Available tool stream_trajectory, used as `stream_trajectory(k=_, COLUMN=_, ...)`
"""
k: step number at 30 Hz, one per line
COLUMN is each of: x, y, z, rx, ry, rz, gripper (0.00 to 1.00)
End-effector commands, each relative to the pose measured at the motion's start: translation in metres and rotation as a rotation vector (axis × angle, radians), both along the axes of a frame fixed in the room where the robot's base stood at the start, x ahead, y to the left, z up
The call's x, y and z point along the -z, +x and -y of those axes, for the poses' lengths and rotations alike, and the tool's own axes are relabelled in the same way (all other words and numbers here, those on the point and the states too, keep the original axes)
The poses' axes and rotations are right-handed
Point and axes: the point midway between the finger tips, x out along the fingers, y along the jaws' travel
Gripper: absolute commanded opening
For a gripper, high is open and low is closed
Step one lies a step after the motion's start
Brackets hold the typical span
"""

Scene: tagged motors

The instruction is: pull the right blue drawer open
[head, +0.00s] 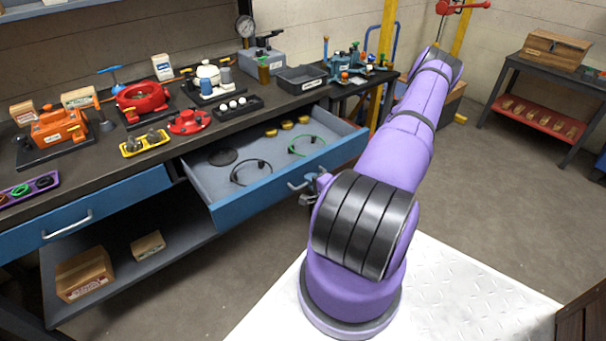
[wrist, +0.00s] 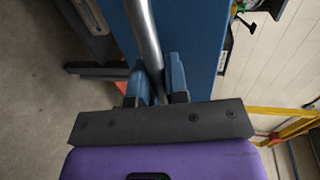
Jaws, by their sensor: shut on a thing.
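The right blue drawer (head: 230,207) is pulled out from under the workbench, with its grey inside showing in the head view. Inside lie a black ring-shaped cable, a green one, a dark disc and several yellow pieces. Its silver bar handle (wrist: 146,40) runs between the fingers of my gripper (wrist: 162,88) in the wrist view. The gripper is shut on this handle, close to the blue front (wrist: 193,40). In the head view my gripper (head: 308,198) is mostly hidden behind my purple arm, at the drawer front.
The left blue drawer (head: 90,213) is closed, with its own silver handle (head: 67,224). The workbench top (head: 110,160) holds motors, trays and a gauge. Wooden boxes (head: 84,273) stand on the lower shelf. A side table (head: 562,70) stands at the right. The floor between is clear.

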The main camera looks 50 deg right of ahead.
Motion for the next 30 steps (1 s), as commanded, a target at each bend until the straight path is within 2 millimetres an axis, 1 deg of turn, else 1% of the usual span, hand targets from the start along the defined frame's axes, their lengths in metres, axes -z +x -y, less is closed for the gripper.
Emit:
stream_trajectory(k=1, x=0.001, y=-0.005, z=-0.001, rx=0.001, ry=0.002, rz=-0.003, gripper=0.00)
stream_trajectory(k=6, x=0.001, y=-0.015, z=-0.003, rx=0.001, ry=0.000, rz=-0.001, gripper=0.00)
stream_trajectory(k=18, x=0.001, y=-0.017, z=-0.004, rx=0.001, ry=-0.001, rz=-0.001, gripper=0.00)
stream_trajectory(k=19, x=0.001, y=-0.017, z=-0.004, rx=0.001, ry=-0.001, rz=-0.001, gripper=0.17)
stream_trajectory(k=20, x=0.001, y=-0.017, z=-0.004, rx=0.001, ry=-0.001, rz=-0.001, gripper=0.24)
stream_trajectory(k=21, x=0.001, y=-0.017, z=-0.004, rx=0.001, ry=-0.001, rz=-0.001, gripper=0.33)
stream_trajectory(k=22, x=0.001, y=-0.017, z=-0.004, rx=0.001, ry=-0.001, rz=-0.001, gripper=0.40)
stream_trajectory(k=30, x=0.000, y=-0.017, z=-0.004, rx=0.000, ry=-0.001, rz=0.000, gripper=0.40)
